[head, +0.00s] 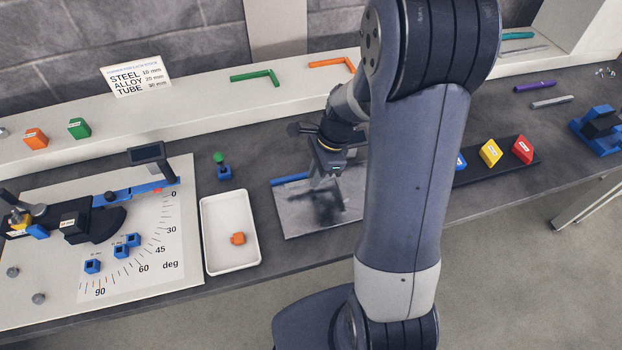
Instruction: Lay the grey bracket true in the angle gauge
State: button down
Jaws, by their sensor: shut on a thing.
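The angle gauge (185,235) is a pale board at the left with a degree scale from 0 to 90. Its blue arm (140,190) points close to the 0 mark, beside a dark half-round plate (95,225). My gripper (327,177) points down over a grey plate on the bench, right of the white tray. It is shut on a small grey piece that looks like the grey bracket (318,181). The piece is mostly hidden by the fingers, and its shape and tilt are hard to tell. A dark shadow lies below it, and I cannot tell whether it touches the plate.
A white tray (208,215) holding an orange piece (237,239) stands between gauge and grey plate (290,222). A green-topped blue post (222,168) stands behind it. Green (258,77) and orange (333,64) brackets lie on the back ledge. My arm blocks the plate's right side.

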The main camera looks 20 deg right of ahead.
jog(key=shift+f+b, duration=0.75)
jog(key=shift+f, duration=0.45)
jog(key=c, duration=1.3)
grip_release()
jog(key=shift+c, duration=0.2)
jog(key=shift+r, duration=0.15)
jog(key=v, duration=1)
jog(key=shift+d+r, duration=0.15)
jog(key=shift+r, duration=0.15)
jog(key=x, duration=1)
jog(key=shift+p, duration=0.4)
jog(key=shift+r, duration=0.15)
